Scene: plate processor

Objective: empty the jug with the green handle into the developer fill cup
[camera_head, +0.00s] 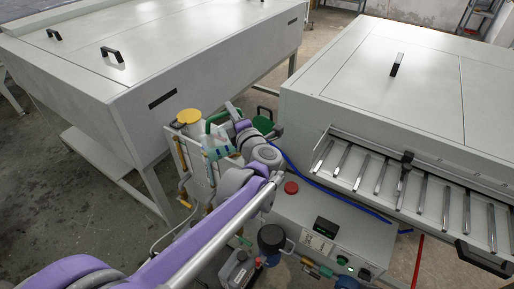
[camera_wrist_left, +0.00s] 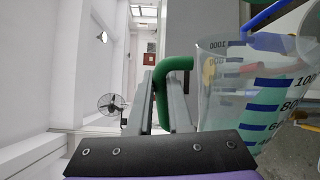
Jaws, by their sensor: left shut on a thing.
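I cannot make out the developer fill cup for certain. My right gripper is not in view.
A control box with a red button (camera_head: 291,188) sits at the right, below a roller table (camera_head: 420,190). A blue handle (camera_wrist_left: 275,14) shows behind the jug in the wrist view. Big grey machines (camera_head: 150,60) flank the narrow gap.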

